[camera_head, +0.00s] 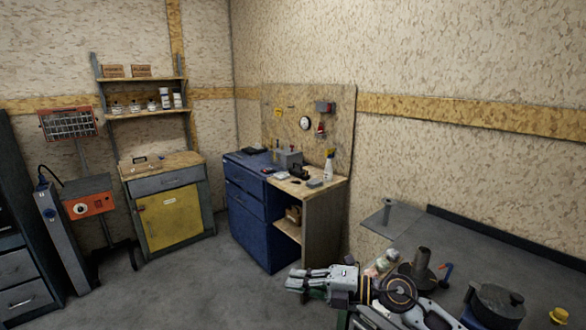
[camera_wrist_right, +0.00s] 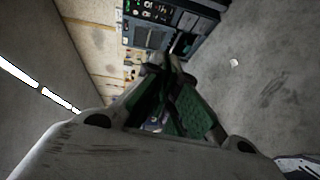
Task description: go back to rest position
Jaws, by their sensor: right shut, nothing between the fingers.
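My right gripper (camera_head: 296,284) reaches in from the lower right in the head view and points left. It is above the floor, beside the near end of the dark bench. In the right wrist view my right gripper (camera_wrist_right: 165,66) shows its green-padded fingers meeting at the tips. It is shut with nothing held. My left gripper is not in view.
A dark bench (camera_head: 480,248) along the right wall carries a black pot (camera_head: 494,301) and small items close to my right arm. A blue cabinet (camera_head: 245,212) and yellow-doored cabinet (camera_head: 170,220) stand farther back. The grey floor (camera_head: 200,285) is clear left of the gripper.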

